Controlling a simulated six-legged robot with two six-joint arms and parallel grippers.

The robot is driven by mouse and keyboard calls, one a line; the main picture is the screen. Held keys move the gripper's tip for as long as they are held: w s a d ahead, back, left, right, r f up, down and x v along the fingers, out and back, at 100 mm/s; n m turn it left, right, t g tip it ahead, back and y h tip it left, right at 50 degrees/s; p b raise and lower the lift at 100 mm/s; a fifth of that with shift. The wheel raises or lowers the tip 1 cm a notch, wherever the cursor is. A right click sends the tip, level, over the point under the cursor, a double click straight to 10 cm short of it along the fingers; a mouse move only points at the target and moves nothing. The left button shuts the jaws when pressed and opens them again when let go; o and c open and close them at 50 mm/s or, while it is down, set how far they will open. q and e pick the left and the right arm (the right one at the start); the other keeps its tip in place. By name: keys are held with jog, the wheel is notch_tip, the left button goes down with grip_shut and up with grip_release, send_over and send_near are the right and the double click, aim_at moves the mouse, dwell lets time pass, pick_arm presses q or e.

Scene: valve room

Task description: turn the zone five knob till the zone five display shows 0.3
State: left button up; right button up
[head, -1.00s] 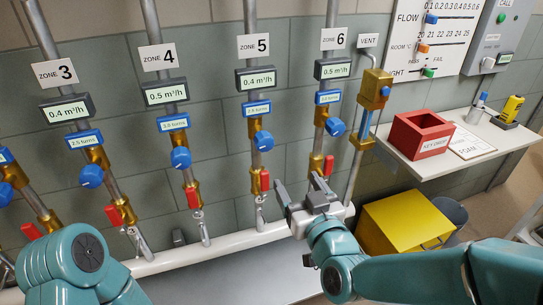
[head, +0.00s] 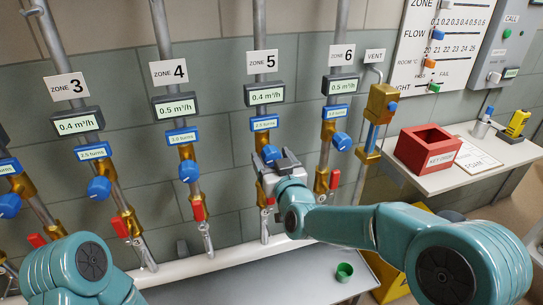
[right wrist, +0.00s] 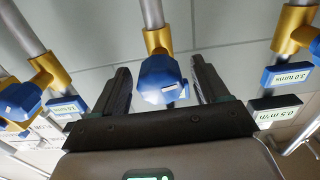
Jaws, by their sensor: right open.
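The zone five display (head: 266,95) reads 0.4 m³/h, below the ZONE 5 sign. A small blue tag (head: 264,124) is under it. The blue zone five knob (head: 269,152) is partly hidden by my right gripper (head: 277,161) in the head view. In the right wrist view the knob (right wrist: 164,80) is between the two fingers of my right gripper (right wrist: 162,78), with a visible gap on each side. The gripper is open and holds nothing. My left gripper is not in view; only part of my left arm shows.
The blue zone four knob (head: 189,171) and zone six knob (head: 342,141) flank it on neighbouring pipes. A red lever (head: 334,179) is on the zone six pipe. A green cup (head: 344,272) stands on the grey surface below. A red box (head: 428,149) sits on the right shelf.

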jog(key=shift+w+a, duration=0.1)
jog(key=shift+w, duration=0.15)
jog(key=c, duration=1.1)
jog(key=shift+o, duration=0.2)
jog(key=m+b, duration=0.1)
jog(key=b, duration=0.1)
jog(key=m+b, duration=0.2)
jog(key=b, duration=0.1)
jog(key=shift+f+b, duration=0.25)
jog(key=shift+b, duration=0.05)
jog(key=shift+r+m+b, duration=0.2)
jog(key=shift+m+b, duration=0.15)
jog(key=shift+m, duration=0.35)
jog(key=o, duration=1.1)
jog(key=shift+r, duration=0.1)
jog(key=shift+c, duration=0.2)
